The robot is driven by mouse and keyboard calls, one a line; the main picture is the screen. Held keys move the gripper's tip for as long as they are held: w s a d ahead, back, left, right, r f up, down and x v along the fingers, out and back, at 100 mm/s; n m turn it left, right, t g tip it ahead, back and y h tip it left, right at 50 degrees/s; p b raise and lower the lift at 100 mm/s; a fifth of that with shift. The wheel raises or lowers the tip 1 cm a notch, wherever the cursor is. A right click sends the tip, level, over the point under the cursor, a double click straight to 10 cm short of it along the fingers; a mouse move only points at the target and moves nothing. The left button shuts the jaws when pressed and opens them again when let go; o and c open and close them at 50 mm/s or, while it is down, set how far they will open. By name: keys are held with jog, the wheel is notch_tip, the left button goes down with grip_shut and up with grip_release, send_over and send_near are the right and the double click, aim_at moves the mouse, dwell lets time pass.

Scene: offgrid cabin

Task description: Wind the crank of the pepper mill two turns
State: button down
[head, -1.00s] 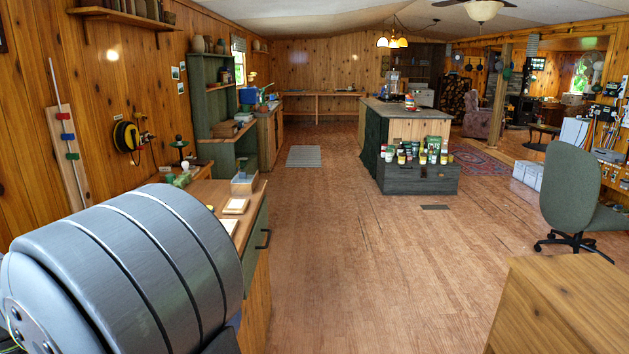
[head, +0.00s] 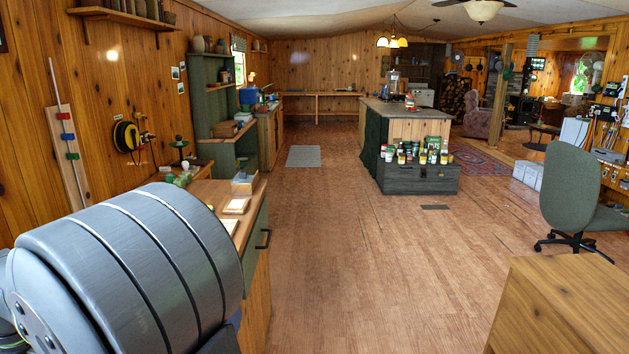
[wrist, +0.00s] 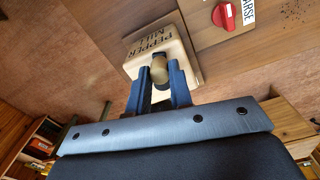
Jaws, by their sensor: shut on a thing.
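The pepper mill (wrist: 145,44) shows in the wrist view as a pale wooden block marked "PEPPER MILL". A small rounded brownish knob (wrist: 159,70) stands in front of its lettered face. My gripper (wrist: 160,75) has its two blue fingers closed on either side of this knob. The crank arm beneath the knob is mostly hidden by the fingers. In the head view neither the mill nor my gripper can be seen; my grey arm link fills the lower left.
A red dial (wrist: 229,16) with a label partly reading "ARSE" sits right of the mill. Dark specks lie on the wood beyond it. In the head view, a wooden counter (head: 215,190) holds a clear box (head: 244,183) and small items.

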jog(key=shift+w+d+m, duration=0.15)
jog(key=shift+w+m, duration=0.15)
jog(key=shift+m, duration=0.5)
jog(key=shift+w+d, duration=0.1)
jog(key=shift+w, duration=0.1)
jog(key=shift+w+d, duration=0.15)
jog(key=shift+d, duration=0.05)
jog(key=c, duration=1.3)
grip_release()
jog(key=shift+r, duration=0.1)
